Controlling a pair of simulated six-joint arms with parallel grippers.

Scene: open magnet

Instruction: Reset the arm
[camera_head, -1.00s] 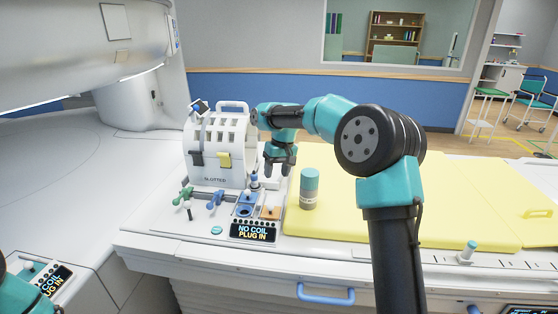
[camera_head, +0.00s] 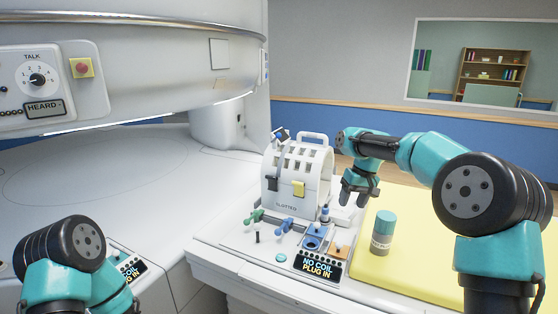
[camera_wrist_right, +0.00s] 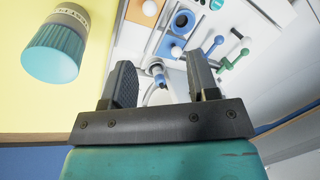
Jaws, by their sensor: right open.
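My right arm (camera_head: 430,155) is teal and black and reaches in from the right. Its gripper (camera_head: 358,192) points down over the table, just right of the white slotted coil (camera_head: 312,182). In the right wrist view the two dark fingers (camera_wrist_right: 160,75) are apart, and a small grey and blue plug (camera_wrist_right: 156,68) shows in the gap beyond them. Nothing is clamped. My left arm (camera_head: 70,260) shows at the lower left, folded; its gripper is not visible.
A teal-capped cylinder (camera_head: 382,233) stands on the yellow pad (camera_head: 410,270). A blue and orange socket panel (camera_head: 313,243) with a "NO COIL PLUG IN" display (camera_head: 318,268) sits at the table's front. Green and blue levers (camera_head: 286,226) stand left of it. The scanner housing (camera_head: 130,80) overhangs the left.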

